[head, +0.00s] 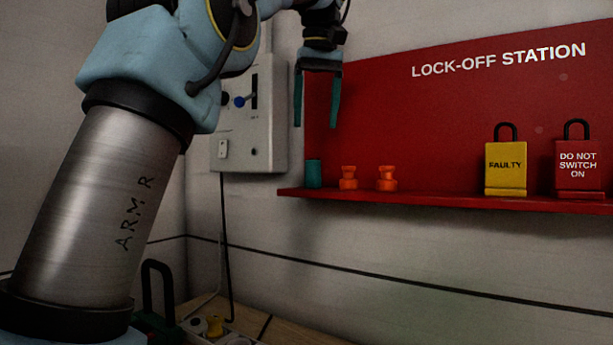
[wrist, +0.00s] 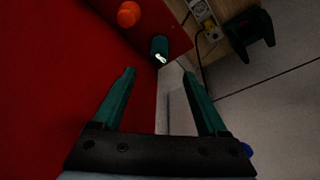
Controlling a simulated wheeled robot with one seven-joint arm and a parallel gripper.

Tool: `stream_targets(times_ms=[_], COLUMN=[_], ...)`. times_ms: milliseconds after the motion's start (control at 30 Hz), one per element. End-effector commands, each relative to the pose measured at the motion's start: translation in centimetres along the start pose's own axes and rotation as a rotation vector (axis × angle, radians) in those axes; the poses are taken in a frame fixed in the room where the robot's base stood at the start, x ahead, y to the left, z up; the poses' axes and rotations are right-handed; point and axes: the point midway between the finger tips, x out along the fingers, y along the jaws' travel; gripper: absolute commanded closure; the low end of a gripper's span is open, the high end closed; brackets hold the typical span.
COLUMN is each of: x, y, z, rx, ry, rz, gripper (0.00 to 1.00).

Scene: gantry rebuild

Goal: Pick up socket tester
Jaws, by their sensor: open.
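A small teal cylinder (head: 314,173) stands upright at the left end of the red shelf. In the wrist view the cylinder (wrist: 160,46) has a small bright white mark on it. It may be the socket tester, but no label confirms this. My gripper (head: 316,125) is open and empty, with teal fingers pointing down above the cylinder and apart from it. In the wrist view my gripper (wrist: 159,73) has the cylinder just beyond its fingertips, roughly between their lines. A yellow piece (head: 215,326) sits on a white socket strip (head: 195,325) low down.
Two orange knobbed pieces (head: 367,178) stand right of the cylinder on the shelf (head: 440,201). A yellow padlock (head: 506,170) and a red padlock (head: 578,165) are farther right. A red back panel (head: 430,120) rises behind. A grey wall box (head: 255,125) is left.

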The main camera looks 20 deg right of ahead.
Motion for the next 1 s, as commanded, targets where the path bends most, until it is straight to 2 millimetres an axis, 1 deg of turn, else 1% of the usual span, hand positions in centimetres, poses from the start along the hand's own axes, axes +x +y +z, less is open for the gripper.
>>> stream_targets(times_ms=[200, 300, 467, 733, 867, 1000], x=[3.5, 4.7, 5.5, 9.3, 10.3, 10.4], y=[-0.1, 0.0, 0.0, 0.1, 0.1, 0.1], z=[0.1, 0.1, 0.0, -0.1, -0.1, -0.1], rx=[0.0, 0.0, 0.0, 0.001, 0.001, 0.001], ry=[-0.003, -0.001, -0.001, -0.002, -0.001, 0.0], rz=[-0.002, -0.001, 0.0, -0.001, 0.0, 0.0], gripper=[0.24, 0.24, 0.24, 0.24, 0.24, 0.24])
